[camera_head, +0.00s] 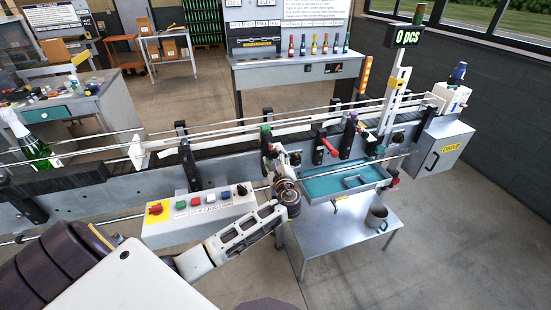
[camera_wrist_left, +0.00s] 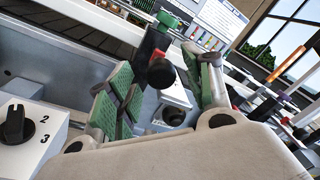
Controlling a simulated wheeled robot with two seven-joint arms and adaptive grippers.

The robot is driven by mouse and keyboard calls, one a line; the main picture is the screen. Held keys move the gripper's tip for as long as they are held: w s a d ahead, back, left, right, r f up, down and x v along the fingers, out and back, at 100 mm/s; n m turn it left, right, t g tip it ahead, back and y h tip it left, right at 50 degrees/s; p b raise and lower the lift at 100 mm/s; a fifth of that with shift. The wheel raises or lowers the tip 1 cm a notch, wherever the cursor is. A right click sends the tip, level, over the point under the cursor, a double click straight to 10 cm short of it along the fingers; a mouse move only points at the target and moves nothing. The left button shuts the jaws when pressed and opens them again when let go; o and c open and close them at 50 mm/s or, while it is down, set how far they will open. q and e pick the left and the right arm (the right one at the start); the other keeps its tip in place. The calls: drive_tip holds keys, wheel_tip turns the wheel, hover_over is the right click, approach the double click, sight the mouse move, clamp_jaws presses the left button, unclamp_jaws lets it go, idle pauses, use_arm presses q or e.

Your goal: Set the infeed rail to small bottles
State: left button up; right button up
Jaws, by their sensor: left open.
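The infeed rail (camera_head: 225,133) is a long pale guide along the conveyor, carried on dark posts. A post with a green top (camera_head: 265,130) stands by the rail, and its green clamp also shows in the left wrist view (camera_wrist_left: 168,20). My left gripper (camera_head: 279,160) is at this post, on the near side of the conveyor. In the left wrist view its green-padded fingers are open, with a black round knob (camera_wrist_left: 161,73) between them. I cannot tell whether they touch it. My right gripper is not in view.
A control box (camera_head: 200,212) with buttons and a black selector is left of my gripper. Red-handled (camera_head: 328,146) and purple-topped (camera_head: 351,120) clamps stand to the right. A teal tray (camera_head: 318,188) and a side table (camera_head: 340,232) with a mug (camera_head: 376,217) are below. A green bottle (camera_head: 38,152) stands far left.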

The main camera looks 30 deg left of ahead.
use_arm(q)
drive_tip(key=shift+c, duration=0.3)
clamp_jaws()
drive_tip(key=shift+w+a, duration=0.45)
drive_tip(key=shift+a, duration=0.05)
drive_tip(key=shift+o, duration=0.3)
unclamp_jaws()
drive_tip(key=shift+s+d, duration=0.15)
drive_tip(key=v, duration=1.1)
drive_tip(key=shift+s+d, duration=0.15)
drive_tip(key=shift+s, duration=0.15)
